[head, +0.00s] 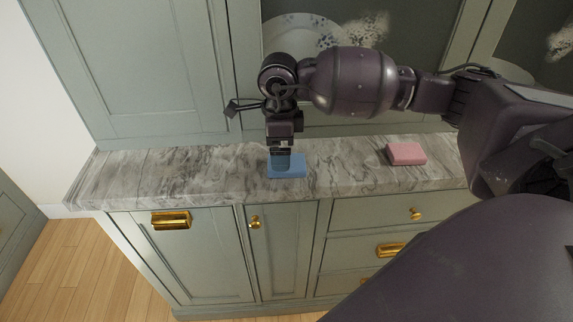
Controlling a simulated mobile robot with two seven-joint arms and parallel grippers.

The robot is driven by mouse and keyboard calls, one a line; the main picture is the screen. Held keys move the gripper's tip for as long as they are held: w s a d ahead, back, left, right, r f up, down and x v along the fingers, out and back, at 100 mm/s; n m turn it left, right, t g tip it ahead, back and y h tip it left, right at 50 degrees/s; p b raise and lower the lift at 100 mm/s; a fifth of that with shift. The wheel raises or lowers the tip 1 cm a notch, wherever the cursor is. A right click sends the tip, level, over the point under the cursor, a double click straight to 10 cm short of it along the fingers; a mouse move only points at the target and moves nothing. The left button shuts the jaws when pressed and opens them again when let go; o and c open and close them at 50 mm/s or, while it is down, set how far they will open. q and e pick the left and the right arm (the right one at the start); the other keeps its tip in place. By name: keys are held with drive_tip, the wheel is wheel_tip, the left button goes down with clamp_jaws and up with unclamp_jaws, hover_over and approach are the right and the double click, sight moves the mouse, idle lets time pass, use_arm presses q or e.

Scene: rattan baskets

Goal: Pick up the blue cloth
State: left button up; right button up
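The blue cloth (294,172) looks like a small folded block lying on the marble counter, left of the counter's middle. My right arm reaches in from the right, and my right gripper (281,153) points down at the cloth's back left part. The fingertips overlap the cloth in this view. Whether they touch it or have closed on it cannot be told. The gripper hides part of the cloth's back edge. My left gripper is not in view.
A pink folded block (406,154) lies on the marble counter (190,178) to the right. The counter's left part is clear. Green cabinets (160,70) with glass doors rise behind, with a white plate (290,35) behind the glass. Drawers with gold handles (171,221) are below.

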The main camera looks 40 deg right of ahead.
drive_tip(key=f, duration=0.4)
drive_tip(key=shift+w+d+f, duration=0.1)
drive_tip(key=shift+w+f, duration=0.15)
drive_tip(key=shift+f, duration=0.1)
drive_tip(key=c, duration=1)
drive_tip(key=shift+o, duration=0.2)
drive_tip(key=shift+r, duration=0.1)
wheel_tip(320, 180, up, 20)
drive_tip(key=p, duration=0.1)
